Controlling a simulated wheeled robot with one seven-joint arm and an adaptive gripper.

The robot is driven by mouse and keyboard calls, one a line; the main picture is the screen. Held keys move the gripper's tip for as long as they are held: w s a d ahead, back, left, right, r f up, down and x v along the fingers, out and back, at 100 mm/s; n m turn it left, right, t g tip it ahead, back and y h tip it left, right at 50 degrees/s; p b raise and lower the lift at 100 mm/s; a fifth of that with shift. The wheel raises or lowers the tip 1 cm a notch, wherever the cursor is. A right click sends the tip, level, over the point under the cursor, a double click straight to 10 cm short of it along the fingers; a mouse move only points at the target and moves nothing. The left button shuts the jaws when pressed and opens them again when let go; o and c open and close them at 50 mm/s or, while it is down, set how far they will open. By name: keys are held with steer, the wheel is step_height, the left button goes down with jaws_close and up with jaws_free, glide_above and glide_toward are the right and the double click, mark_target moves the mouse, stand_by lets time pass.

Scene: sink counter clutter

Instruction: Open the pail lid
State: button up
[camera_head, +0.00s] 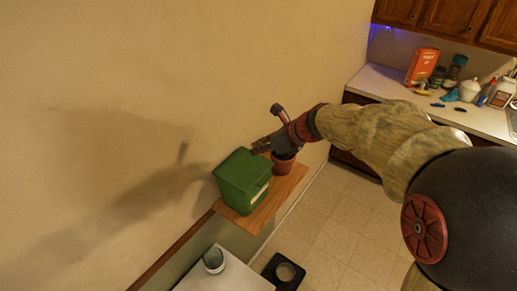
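A green pail (243,192) with a pale label low on its right side stands on a wooden shelf against the wall. Its green lid (240,170) appears to be down over the top. My gripper (259,146) is just beyond the pail's upper right edge, close to the lid. I cannot tell if it touches it. The fingers are small and dark here, and their opening is not clear. My arm reaches in from the right.
A reddish-brown pot (283,163) stands right of the pail, under my wrist. The wooden shelf (253,221) has little bare room. A white surface with a cup (214,260) is below. A cluttered counter (386,83) is at the upper right. Tiled floor lies between.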

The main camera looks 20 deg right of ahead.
steer(key=shift+c, duration=0.2)
stand_by(0.7)
steer(key=o, duration=1.9)
steer(key=shift+c, duration=0.2)
steer(key=shift+r, duration=0.1)
steer(key=v, duration=1.1)
steer(key=shift+s+d+r, duration=0.15)
steer(key=shift+s+d, duration=0.1)
steer(key=shift+s, duration=0.1)
steer(key=shift+c, duration=0.6)
